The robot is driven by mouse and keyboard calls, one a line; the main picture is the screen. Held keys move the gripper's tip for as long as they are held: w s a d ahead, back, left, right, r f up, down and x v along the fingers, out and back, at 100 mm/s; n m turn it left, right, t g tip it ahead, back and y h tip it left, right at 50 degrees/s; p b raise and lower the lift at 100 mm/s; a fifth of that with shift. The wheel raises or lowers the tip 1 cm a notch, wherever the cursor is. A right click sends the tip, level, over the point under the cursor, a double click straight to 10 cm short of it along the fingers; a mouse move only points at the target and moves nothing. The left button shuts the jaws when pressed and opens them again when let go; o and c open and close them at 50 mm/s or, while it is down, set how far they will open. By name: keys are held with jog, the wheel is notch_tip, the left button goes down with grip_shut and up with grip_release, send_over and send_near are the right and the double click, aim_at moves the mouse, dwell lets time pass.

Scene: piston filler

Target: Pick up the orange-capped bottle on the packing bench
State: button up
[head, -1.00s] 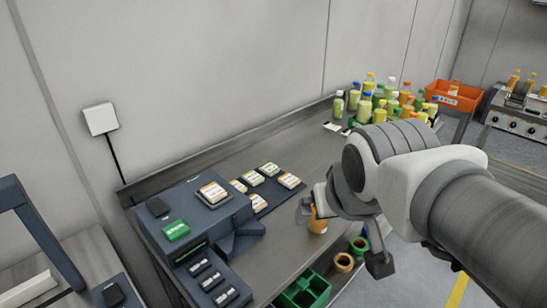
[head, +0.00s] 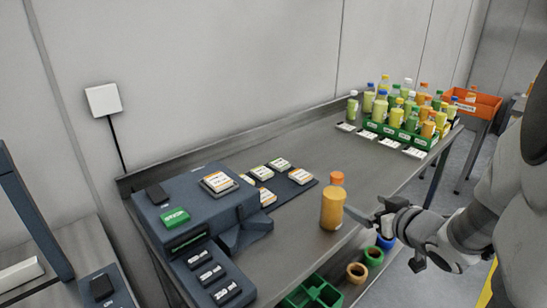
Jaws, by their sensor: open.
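The orange-capped bottle (head: 333,208), filled with orange liquid, stands upright on the grey packing bench (head: 300,228) near its front edge. My gripper (head: 384,238) is just right of it, open, with nothing seen between its fingers. One finger reaches left toward the bottle's right side; I cannot tell whether it touches. The other finger hangs lower, beyond the bench's front edge.
A dark blue machine (head: 190,215) with label pads stands left of the bottle. A green crate (head: 405,133) of several bottles, some orange-capped, is at the bench's far end. An orange bin (head: 485,104) lies beyond. Green bins (head: 313,292) and rolls sit below the front edge.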

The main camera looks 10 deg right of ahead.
aim_at(341, 208)
jog(key=shift+y, duration=0.6)
jog(key=w+a+f+b, duration=0.1)
jog(key=w+f, duration=0.1)
jog(key=w+f+b, duration=0.2)
jog(key=w, duration=0.1)
jog(key=w+a+f+b, duration=0.1)
jog(key=w+f, duration=0.1)
jog(key=shift+w+a+f, duration=0.35)
jog(key=shift+f, duration=0.05)
jog(key=shift+w+a+f+b, duration=0.1)
jog(key=shift+w+b, duration=0.2)
jog(key=shift+w, duration=0.3)
jog(key=x, duration=0.1)
jog(key=b+x, duration=0.2)
jog(key=x, duration=0.1)
jog(key=shift+w+a, duration=0.1)
jog(key=shift+a, duration=0.2)
jog(key=shift+w+f, duration=0.1)
jog(key=shift+w, duration=0.4)
grip_shut()
